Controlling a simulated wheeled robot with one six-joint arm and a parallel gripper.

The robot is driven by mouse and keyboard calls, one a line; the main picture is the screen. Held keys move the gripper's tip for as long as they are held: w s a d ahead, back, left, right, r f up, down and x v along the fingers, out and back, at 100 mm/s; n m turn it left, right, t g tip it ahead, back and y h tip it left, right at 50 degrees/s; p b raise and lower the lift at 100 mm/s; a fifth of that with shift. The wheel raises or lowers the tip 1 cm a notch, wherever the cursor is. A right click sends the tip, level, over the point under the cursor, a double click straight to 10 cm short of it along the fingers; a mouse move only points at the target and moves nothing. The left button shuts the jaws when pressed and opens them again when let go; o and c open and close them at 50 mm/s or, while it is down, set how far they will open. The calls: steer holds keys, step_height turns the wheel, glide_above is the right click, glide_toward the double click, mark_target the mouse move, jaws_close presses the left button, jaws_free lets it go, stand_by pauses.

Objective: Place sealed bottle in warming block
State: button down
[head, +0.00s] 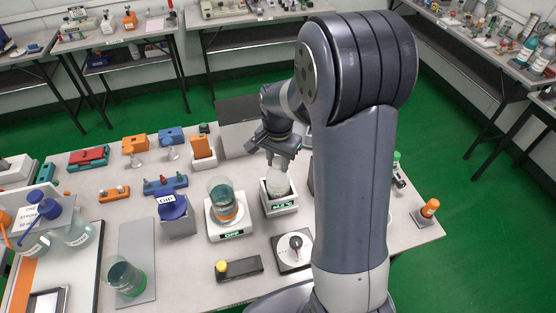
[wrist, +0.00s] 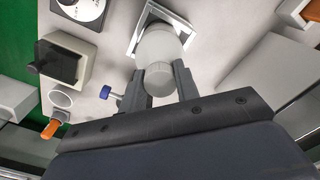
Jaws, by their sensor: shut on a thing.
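My gripper (head: 273,160) is above the block, shut on the bottle's cap. In the wrist view the fingers (wrist: 160,84) lie on both sides of the cap, and the bottle (wrist: 160,45) points into the block's square rim (wrist: 184,25).
A beaker of teal liquid (head: 222,190) stands on a white device with a green display, just left of the block. A white dial plate (head: 294,250) and a dark bar with a yellow knob (head: 238,268) lie in front. An orange-topped piece (head: 429,208) is near the right edge.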

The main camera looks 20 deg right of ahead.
steer(key=shift+f, duration=0.15)
steer(key=c, duration=1.1)
jaws_free()
steer(key=shift+o, duration=0.2)
step_height(320, 180, up, 12)
steer(key=shift+b, duration=0.3)
